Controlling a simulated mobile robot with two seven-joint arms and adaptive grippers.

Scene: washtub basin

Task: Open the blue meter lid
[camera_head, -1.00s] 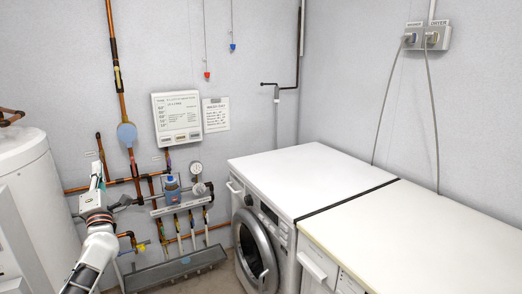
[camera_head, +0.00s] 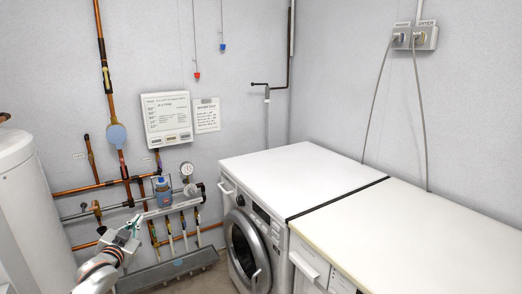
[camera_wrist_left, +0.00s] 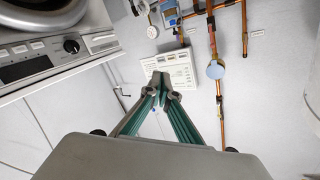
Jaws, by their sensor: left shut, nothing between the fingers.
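A small blue meter (camera_head: 163,190) sits on the pipe manifold on the back wall, with its lid at the top; at this size I cannot tell how far the lid is open. The meter also shows at the top of the left wrist view (camera_wrist_left: 170,16), partly cut off. My left gripper (camera_head: 134,223) is in front of the wall, lower and to the left of the meter, apart from it in the picture. Its green fingers meet at the tips in the left wrist view (camera_wrist_left: 161,84), shut and empty. My right gripper is not in view.
A pressure gauge (camera_head: 186,168) is right of the meter. A pale blue disc (camera_head: 116,136) sits on a copper pipe above left. A white panel (camera_head: 167,118) hangs above. A white washing machine (camera_head: 290,170) stands to the right, a white tank (camera_head: 25,215) to the left.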

